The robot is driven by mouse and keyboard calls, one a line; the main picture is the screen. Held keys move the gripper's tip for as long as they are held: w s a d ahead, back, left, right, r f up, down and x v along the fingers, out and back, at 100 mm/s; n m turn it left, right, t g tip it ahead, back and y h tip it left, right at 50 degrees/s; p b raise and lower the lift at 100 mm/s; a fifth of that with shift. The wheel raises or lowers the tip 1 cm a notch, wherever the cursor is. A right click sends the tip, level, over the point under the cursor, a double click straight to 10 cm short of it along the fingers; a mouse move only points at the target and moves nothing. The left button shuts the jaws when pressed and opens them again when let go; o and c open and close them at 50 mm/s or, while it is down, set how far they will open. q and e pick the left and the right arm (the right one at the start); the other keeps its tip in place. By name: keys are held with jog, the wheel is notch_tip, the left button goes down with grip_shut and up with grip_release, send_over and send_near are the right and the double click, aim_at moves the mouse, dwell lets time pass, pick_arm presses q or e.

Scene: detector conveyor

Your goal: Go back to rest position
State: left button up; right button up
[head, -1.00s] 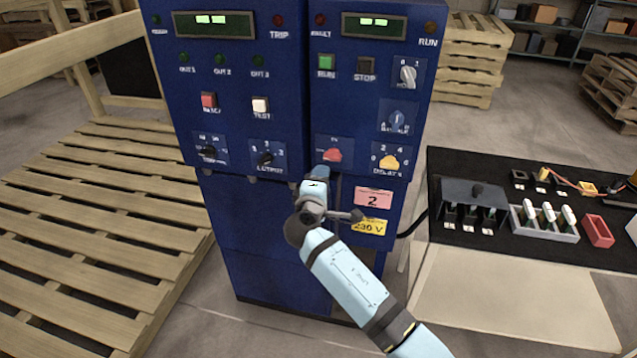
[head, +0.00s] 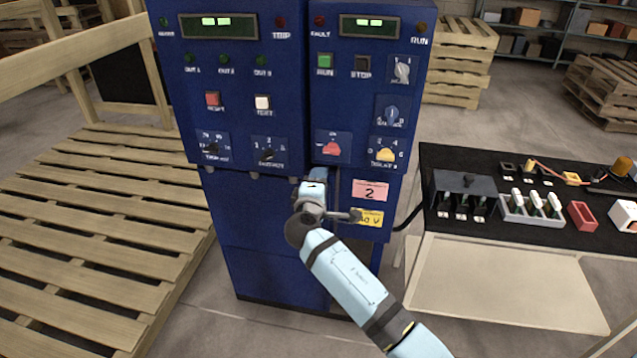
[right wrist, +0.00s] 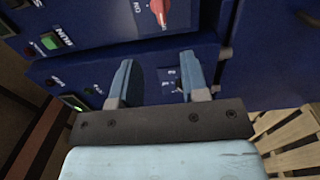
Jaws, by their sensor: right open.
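The blue control cabinet (head: 262,228) stands straight ahead, with displays, buttons and knobs on its two upper panels. My right gripper (head: 316,180) is in front of the right panel, just below the red rotary knob (head: 331,148). In the right wrist view my right gripper (right wrist: 160,78) is open, its two fingers apart with nothing between them. The red knob (right wrist: 160,10) shows beyond the fingers at the top of that view. Whether the fingertips touch the cabinet is unclear. My left gripper is not in view.
A work table (head: 590,242) with a black top stands at right, holding a dark grey block (head: 465,184), white-handled parts (head: 536,203) and a red bin (head: 582,215). Wooden pallets (head: 90,215) lie at left. Stacked pallets (head: 460,60) stand behind. Floor shows between cabinet and table.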

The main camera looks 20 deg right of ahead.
jog(key=s+a+f+m+g+y+p, duration=0.1)
jog(key=s+f+y+p, duration=0.4)
jog(key=s, duration=0.4)
jog(key=s+a+f+m+g+y+p, duration=0.1)
jog(key=s+a+f+g+y+p, duration=0.15)
jog(key=s+f, duration=0.6)
jog(key=s+a+r+m+y+p, duration=0.1)
jog(key=s+m+y+p, duration=0.3)
jog(key=s, duration=1.6)
jog(key=m+y, duration=0.1)
jog(key=m, duration=0.1)
jog(key=shift+s+a+r+m, duration=0.3)
jog(key=shift+a+r, duration=0.05)
jog(key=shift+g+y, duration=0.25)
